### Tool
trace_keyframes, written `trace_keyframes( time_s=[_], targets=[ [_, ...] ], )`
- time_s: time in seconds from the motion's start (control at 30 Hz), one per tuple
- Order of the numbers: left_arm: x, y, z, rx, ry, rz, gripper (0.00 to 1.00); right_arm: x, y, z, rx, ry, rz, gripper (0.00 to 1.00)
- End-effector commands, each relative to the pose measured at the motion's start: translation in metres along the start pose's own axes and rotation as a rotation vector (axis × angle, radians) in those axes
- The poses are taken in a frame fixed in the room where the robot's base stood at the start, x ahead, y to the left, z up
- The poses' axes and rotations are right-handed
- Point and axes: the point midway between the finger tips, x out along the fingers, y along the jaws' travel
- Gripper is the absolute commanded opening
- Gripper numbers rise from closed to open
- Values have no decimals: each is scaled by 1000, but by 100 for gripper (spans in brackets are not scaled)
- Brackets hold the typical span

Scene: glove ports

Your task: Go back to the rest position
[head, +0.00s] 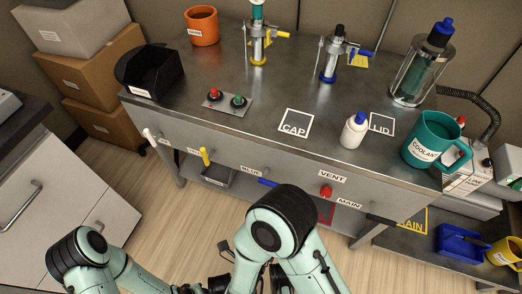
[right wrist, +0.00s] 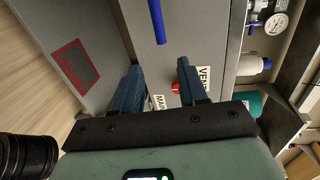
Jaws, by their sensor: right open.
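My right gripper (right wrist: 159,66) is open in the right wrist view, its two dark blue fingers apart with nothing held between them. The red VENT knob (right wrist: 176,87) shows beside the right-hand finger; whether they touch I cannot tell. In the head view the red knob (head: 326,191) sits on the bench front below the VENT label. My two arms rise from the bottom of the head view, bent at the elbows. The right gripper is hidden there behind my arm, and I cannot make out the left gripper.
The steel workbench (head: 270,95) carries a white bottle (head: 354,130), a teal COOLANT jug (head: 434,142), a black bin (head: 150,72) and a two-button panel (head: 226,101). Yellow (head: 205,156) and blue (head: 268,182) handles jut from its front.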

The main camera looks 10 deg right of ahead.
Motion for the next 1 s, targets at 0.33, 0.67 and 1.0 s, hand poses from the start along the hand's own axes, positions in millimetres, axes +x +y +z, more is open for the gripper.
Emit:
trace_keyframes(
  time_s=[0.33, 0.67, 1.0],
  targets=[
    [-25, 0, 9, -19, -15, -10, 43, 12, 6, -9, -123, -15, 116, 42],
    [-151, 32, 47, -5, -97, 14, 43, 0, 42, -63, -776, -468, 720, 42],
    [-244, 79, 65, 83, -185, 73, 43, -95, 30, -120, -1141, -1283, 967, 42]
  ],
)
